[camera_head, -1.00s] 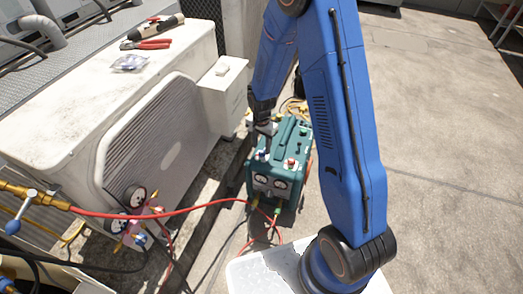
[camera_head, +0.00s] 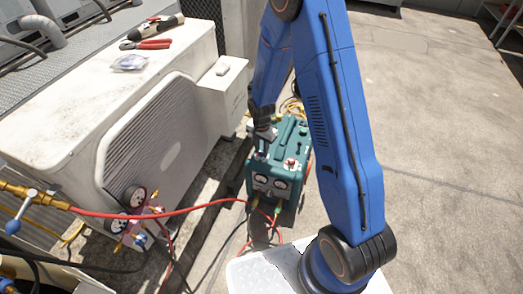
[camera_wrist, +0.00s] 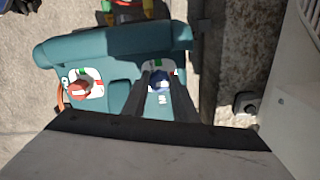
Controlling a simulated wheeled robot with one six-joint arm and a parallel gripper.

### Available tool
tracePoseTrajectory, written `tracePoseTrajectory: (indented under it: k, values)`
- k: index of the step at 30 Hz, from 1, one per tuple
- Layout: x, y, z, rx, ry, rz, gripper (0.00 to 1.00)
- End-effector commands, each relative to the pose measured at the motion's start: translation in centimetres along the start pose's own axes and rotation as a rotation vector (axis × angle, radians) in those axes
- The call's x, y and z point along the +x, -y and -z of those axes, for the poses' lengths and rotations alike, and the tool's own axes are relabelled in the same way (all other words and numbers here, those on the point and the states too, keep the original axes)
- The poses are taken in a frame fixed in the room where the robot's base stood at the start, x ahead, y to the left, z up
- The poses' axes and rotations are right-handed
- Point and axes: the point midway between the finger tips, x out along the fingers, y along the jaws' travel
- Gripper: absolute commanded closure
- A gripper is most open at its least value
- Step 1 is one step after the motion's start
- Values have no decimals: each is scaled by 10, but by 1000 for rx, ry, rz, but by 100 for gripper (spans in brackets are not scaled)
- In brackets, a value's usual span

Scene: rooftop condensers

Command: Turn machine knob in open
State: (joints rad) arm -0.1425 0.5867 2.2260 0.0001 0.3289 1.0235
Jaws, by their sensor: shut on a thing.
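The teal machine (camera_head: 284,153) stands on the ground beside the white condenser, with two round gauges on its front. In the wrist view the machine's top (camera_wrist: 118,90) carries a blue knob (camera_wrist: 160,80) and a red knob (camera_wrist: 80,89), each on a white plate with green and red marks. My gripper (camera_wrist: 164,90) is over the blue knob, its two dark fingers on either side of it and shut on it. The fingers hide part of the blue knob and its plate. In the head view the red knob (camera_head: 291,162) shows to the right of my gripper (camera_head: 263,148).
The white condenser (camera_head: 160,90) stands close on the left, with red-handled pliers (camera_head: 147,44) on top. A gauge manifold (camera_head: 138,215) hangs at its front. A red hose (camera_head: 190,211) runs to the machine's front. Open concrete lies to the right.

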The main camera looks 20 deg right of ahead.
Motion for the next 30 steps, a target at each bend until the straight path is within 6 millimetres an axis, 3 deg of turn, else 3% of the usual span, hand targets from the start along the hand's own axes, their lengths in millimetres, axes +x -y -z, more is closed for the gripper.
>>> tracePoseTrajectory:
  k: [11, 30]
  values:
    - [0, 0, 0, -130, 0, 0, 97]
    - [0, -2, 1, -714, -1, 0, 97]
